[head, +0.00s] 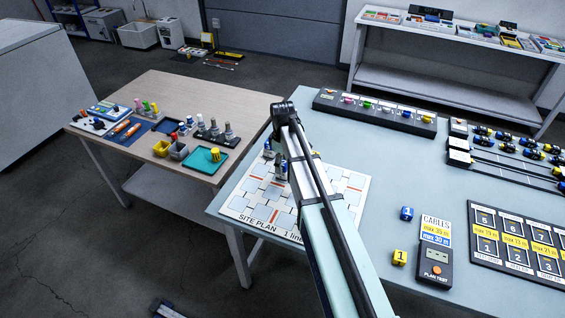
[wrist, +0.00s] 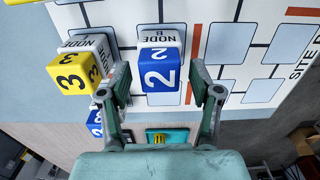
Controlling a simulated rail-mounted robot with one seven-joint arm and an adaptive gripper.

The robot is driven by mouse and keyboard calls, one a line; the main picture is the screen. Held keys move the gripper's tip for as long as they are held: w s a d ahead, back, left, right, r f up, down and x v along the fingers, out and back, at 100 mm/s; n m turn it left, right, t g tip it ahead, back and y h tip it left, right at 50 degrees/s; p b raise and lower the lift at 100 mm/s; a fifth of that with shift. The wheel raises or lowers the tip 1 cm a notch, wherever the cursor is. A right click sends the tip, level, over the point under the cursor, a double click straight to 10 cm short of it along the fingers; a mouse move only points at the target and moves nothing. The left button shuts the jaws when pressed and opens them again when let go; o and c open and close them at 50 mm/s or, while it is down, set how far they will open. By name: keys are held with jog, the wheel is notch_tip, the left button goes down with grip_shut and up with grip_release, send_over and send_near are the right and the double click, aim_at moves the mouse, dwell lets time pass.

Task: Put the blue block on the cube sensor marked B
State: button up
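In the wrist view a blue block (wrist: 160,75) marked 2 sits against a white-and-grey cube sensor (wrist: 162,38) marked NODE B, appearing to rest on it. My gripper (wrist: 165,88) is open, its fingers on either side of the blue block with visible gaps. A yellow block (wrist: 78,78) marked 3 sits at another node cube (wrist: 97,45) to the left; its letter is hard to read. Another blue block (wrist: 95,122) shows partly behind the left finger. In the head view my gripper (head: 279,168) is over the site plan, mostly hidden by my arm.
The site plan board (head: 245,205) lies on the grey-blue table (head: 385,165). A rack (head: 375,112) lies at the back. A wooden table (head: 165,90) with trays stands left.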

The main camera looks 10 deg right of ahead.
aim_at(283, 162)
jog(key=shift+r, duration=0.1)
notch_tip(283, 162, up, 12)
jog(key=b, duration=0.2)
jog(key=shift+b, duration=0.4)
dwell(0.4)
